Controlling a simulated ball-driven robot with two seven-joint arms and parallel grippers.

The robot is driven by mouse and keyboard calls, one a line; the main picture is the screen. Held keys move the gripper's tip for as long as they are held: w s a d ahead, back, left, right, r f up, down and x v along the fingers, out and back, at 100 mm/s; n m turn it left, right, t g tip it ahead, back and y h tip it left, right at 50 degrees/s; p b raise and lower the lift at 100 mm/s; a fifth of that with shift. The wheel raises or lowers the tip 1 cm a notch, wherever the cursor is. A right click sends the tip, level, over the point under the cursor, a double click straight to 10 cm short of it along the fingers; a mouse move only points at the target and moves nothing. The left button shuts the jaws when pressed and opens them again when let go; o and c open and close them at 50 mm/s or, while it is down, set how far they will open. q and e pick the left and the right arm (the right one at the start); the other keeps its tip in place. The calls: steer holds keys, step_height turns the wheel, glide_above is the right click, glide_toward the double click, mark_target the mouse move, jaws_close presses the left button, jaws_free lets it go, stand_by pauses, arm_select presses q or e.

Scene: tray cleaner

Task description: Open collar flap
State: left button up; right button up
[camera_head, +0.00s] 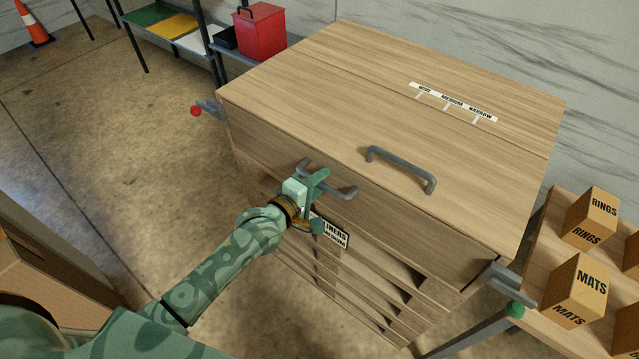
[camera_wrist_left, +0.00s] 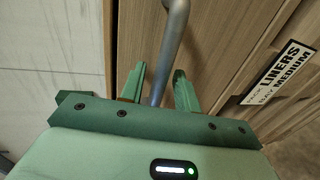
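The wooden cabinet (camera_head: 300,90) has a front panel (camera_head: 440,240) under its top. A grey bar handle (camera_head: 343,193) is on this front panel; I cannot tell for certain which panel is the collar flap. My left gripper (camera_head: 316,186) is at the left part of this handle. In the left wrist view, the grey handle bar (camera_wrist_left: 174,40) runs between the fingers of my left gripper (camera_wrist_left: 160,72), with a visible gap on both sides. The fingers are apart. The front panel looks closed. My right gripper is out of view.
A second grey handle (camera_head: 400,168) sits on the cabinet top's front edge. Latches with a red knob (camera_head: 196,111) and a green knob (camera_head: 515,309) flank the cabinet. Boxes marked RINGS (camera_head: 592,218) and MATS (camera_head: 577,290) stand right.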

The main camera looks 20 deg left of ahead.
arm_select(q)
jaws_close()
